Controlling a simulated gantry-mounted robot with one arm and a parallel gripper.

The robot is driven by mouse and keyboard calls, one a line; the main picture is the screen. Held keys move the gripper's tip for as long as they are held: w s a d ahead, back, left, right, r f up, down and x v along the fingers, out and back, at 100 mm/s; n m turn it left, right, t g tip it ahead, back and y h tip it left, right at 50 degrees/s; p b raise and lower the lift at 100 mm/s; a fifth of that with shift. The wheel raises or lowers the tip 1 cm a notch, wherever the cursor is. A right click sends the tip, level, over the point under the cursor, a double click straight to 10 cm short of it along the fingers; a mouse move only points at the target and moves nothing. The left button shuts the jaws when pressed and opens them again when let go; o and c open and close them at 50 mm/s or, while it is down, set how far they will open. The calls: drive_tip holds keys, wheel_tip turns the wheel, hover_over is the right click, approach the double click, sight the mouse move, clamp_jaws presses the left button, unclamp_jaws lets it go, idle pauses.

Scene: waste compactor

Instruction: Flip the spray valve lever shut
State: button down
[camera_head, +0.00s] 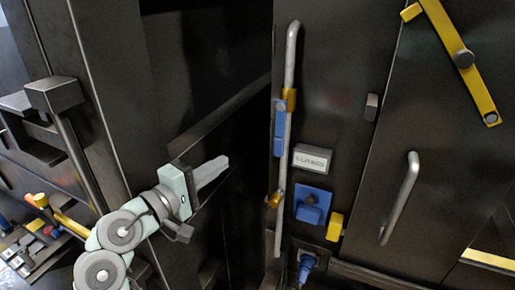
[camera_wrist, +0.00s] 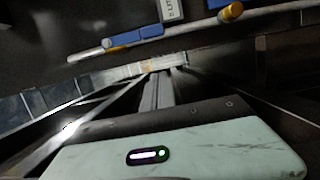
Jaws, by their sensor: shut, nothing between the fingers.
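A blue lever (camera_head: 279,130) sits on a grey vertical pipe (camera_head: 290,60) on the dark machine front. It lies along the pipe, just below an orange fitting (camera_head: 288,98). In the wrist view the lever (camera_wrist: 138,35) shows near the top, beside the pipe (camera_wrist: 90,52). My gripper (camera_head: 226,164) is to the left of the lever and lower, apart from it, pointing right and slightly up. Its fingers are closed together and empty. In the wrist view the fingers (camera_wrist: 158,78) point up the picture towards the lever's side.
A small label plate (camera_head: 312,158), a blue socket box (camera_head: 312,205) and a yellow bracket (camera_head: 335,226) are right of the pipe. A grey door handle (camera_head: 400,197) and a yellow bar (camera_head: 457,55) are further right. A dark recess lies around my gripper.

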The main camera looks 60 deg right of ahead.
sight(280, 130)
drive_tip(key=s+d+p, duration=0.4)
drive_tip(key=s+d, duration=0.1)
drive_tip(key=d, duration=0.5)
drive_tip(key=shift+s, duration=0.4)
drive_tip(key=shift+s+d, duration=0.1)
